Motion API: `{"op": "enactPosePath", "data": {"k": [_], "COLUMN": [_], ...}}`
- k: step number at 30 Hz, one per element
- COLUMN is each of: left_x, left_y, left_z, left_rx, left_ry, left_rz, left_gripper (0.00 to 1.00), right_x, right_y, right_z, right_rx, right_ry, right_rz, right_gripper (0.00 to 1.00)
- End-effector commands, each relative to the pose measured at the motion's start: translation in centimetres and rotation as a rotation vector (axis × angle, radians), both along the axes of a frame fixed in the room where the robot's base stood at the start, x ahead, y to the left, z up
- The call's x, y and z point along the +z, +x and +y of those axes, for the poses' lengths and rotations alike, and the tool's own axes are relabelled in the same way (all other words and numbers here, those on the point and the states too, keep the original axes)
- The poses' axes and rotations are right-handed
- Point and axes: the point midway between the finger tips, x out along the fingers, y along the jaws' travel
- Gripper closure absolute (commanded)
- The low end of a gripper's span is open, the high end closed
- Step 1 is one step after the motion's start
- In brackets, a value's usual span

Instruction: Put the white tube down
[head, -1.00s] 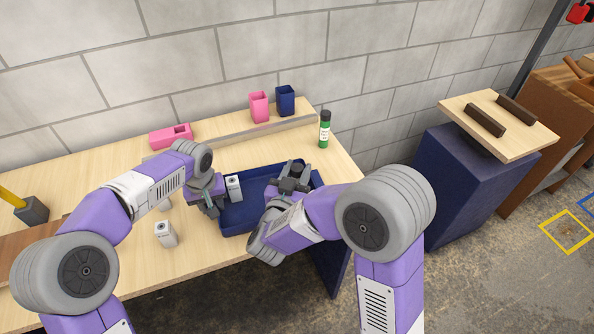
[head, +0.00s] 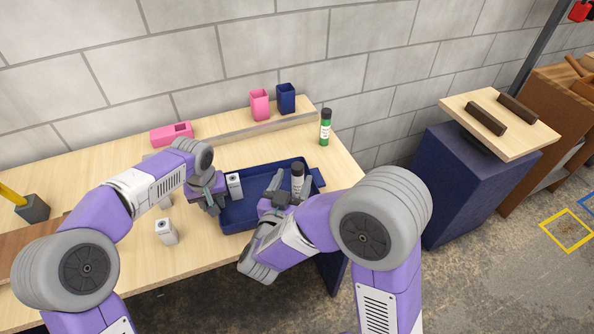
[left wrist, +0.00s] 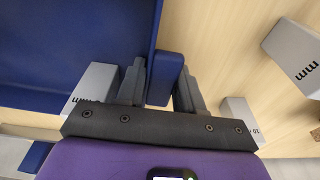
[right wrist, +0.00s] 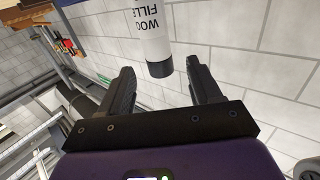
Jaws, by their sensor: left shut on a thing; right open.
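The white tube (head: 297,183) has a black cap and stands upright, cap up, in the right part of the blue tray (head: 243,219). In the right wrist view the tube (right wrist: 150,30) shows dark lettering and lies just beyond the fingertips, not between them. My right gripper (head: 279,187) is open and empty, just left of and nearer than the tube. My left gripper (head: 214,196) is at the tray's left end. In the left wrist view its fingers are shut on the blue tray handle (left wrist: 165,78). The tube's base is partly hidden by my right arm.
A grey-white box (head: 234,185) stands inside the tray at left. Another box (head: 165,232) stands on the table in front. A green bottle (head: 325,127), a pink cup (head: 259,104) and a navy cup (head: 286,98) stand behind.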

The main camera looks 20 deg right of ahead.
Motion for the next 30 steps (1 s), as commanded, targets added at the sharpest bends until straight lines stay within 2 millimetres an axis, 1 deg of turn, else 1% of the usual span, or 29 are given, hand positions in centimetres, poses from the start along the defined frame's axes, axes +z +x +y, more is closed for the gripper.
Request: {"op": "enactPosePath", "data": {"k": [1,6,9,12,17,26,27,29,30], "left_x": [0.1,0.1,0.1,0.1,0.1,0.1,0.1,0.1,0.1], "left_y": [0.0,0.0,0.0,0.0,0.0,0.0,0.0,0.0,0.0], "left_z": [0.0,0.0,0.0,0.0,0.0,0.0,0.0,0.0,0.0], "left_rx": [0.0,0.0,0.0,0.0,0.0,0.0,0.0,0.0,0.0], "left_ry": [-0.001,-0.001,-0.001,-0.001,-0.001,-0.001,0.0,0.0,0.0], "left_rz": [-0.002,-0.002,-0.002,-0.002,-0.002,-0.002,-0.002,-0.002,-0.001], "left_gripper": [1.0,1.0,1.0,1.0,1.0,1.0,0.58,0.48,0.42], "right_x": [0.0,0.0,0.0,0.1,0.0,0.0,0.0,0.0,0.0], "right_y": [-1.0,-3.9,-5.1,-5.9,-6.3,-6.3,-6.3,-6.3,-6.3], "right_z": [0.9,2.7,3.5,4.0,4.2,4.2,4.2,4.2,4.2], "right_rx": [0.007,0.005,0.004,0.001,0.0,0.0,0.0,0.0,0.0], "right_ry": [-0.001,-0.002,0.0,-0.001,-0.001,-0.001,0.0,0.0,0.0], "right_rz": [0.001,0.001,0.0,-0.001,0.001,0.001,0.0,0.0,0.0], "right_gripper": [0.36,0.36,0.36,0.36,0.36,0.36,0.36,0.36,0.36]}}
